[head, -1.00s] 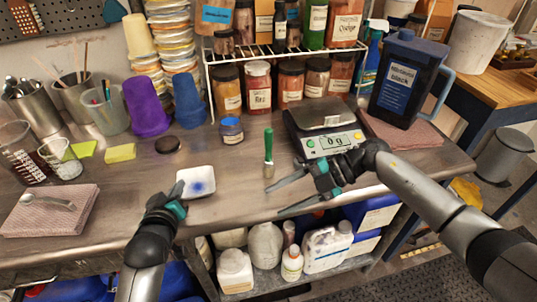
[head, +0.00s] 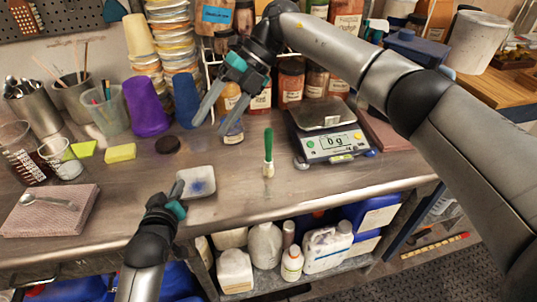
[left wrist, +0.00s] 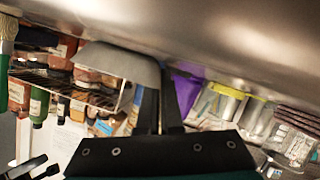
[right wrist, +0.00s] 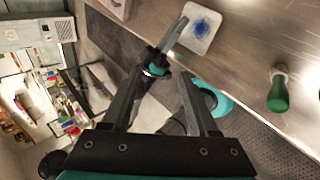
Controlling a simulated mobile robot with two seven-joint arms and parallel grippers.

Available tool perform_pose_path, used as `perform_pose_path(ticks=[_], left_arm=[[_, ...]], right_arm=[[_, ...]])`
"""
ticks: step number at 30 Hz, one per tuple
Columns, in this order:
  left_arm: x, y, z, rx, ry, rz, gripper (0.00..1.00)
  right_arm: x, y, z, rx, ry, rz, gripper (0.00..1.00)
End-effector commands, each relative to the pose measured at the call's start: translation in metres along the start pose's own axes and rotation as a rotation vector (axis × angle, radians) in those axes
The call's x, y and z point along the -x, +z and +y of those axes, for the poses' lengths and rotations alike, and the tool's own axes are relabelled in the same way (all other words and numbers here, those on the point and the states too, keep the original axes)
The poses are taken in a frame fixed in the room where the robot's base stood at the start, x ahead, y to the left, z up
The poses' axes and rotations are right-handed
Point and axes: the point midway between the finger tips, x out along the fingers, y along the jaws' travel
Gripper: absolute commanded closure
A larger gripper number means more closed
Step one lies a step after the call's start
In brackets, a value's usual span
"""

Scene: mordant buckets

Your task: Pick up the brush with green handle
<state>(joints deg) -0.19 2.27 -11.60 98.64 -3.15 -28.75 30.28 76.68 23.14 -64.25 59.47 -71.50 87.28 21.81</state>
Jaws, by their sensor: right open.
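The brush with green handle (head: 268,148) stands upright on its pale bristles on the metal bench, left of the scale. It also shows in the right wrist view (right wrist: 279,93) and at the left edge of the left wrist view (left wrist: 5,62). My right gripper (head: 210,123) is open and empty, raised to the left of the brush and above the bench. My left gripper (head: 180,190) is at the left rim of a small white tray (head: 208,176) with blue powder; its fingers look closed on that rim. The tray's rim partly hides the fingertips.
The scale (head: 335,145) reading 0 g is right of the brush. Purple (head: 147,108) and blue cups are at the back left. The bench in front of the brush is clear.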

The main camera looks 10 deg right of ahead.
Motion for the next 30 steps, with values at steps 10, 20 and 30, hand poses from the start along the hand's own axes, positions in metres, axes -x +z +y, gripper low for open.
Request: perform_pose_path(ticks=[10,20,30], left_arm=[[0.0,0.0,0.0,0.0,0.0,0.0,1.0],[0.0,0.0,0.0,0.0,0.0,0.0,1.0],[0.0,0.0,0.0,0.0,0.0,0.0,1.0]], right_arm=[[0.059,0.002,-0.067,0.009,-0.622,-0.02,0.4],[0.055,0.002,-0.098,-0.003,-0.733,-0.026,0.4],[0.025,0.004,-0.124,-0.001,-0.729,-0.03,0.4]])
